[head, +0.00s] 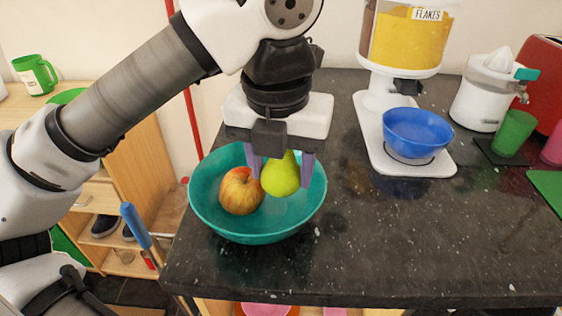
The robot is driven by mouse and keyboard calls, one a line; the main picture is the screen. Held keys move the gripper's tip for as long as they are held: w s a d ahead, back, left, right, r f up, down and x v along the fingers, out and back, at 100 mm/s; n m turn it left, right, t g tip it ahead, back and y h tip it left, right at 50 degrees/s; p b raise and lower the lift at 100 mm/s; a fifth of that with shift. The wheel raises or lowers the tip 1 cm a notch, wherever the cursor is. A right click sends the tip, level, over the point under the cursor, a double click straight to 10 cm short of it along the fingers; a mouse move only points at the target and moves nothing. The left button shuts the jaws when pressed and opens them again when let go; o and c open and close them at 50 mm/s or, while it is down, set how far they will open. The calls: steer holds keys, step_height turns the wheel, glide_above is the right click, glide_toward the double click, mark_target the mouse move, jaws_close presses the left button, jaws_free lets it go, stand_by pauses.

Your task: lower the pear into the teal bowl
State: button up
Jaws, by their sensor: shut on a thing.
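The yellow-green pear (281,177) is between the two purple fingers of my gripper (281,172), which is shut on it. The pear shows over the inside of the teal bowl (265,229), to the right of a red and yellow apple (241,191) that lies in the bowl. I cannot tell whether the pear touches the bowl's floor or the apple. The bowl stands near the left end of the dark granite counter. My gripper body hides part of its back rim.
A flakes dispenser (397,70) with a blue bowl (418,132) stands behind to the right. A white juicer (486,92), a green cup (513,134) and a red appliance (543,78) are farther right. The counter (400,235) is clear in front. A blue-handled thing (135,225) stands left of its edge.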

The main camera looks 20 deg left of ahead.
mark_target(277, 174)
steer(key=o, duration=1.1)
steer(key=shift+c, duration=0.2)
step_height(277, 174, up, 14)
steer(key=s+p, duration=0.1)
steer(key=p, duration=0.9)
steer(key=shift+s+d, duration=0.15)
steer(key=shift+s, duration=0.2)
steer(key=shift+f, duration=0.15)
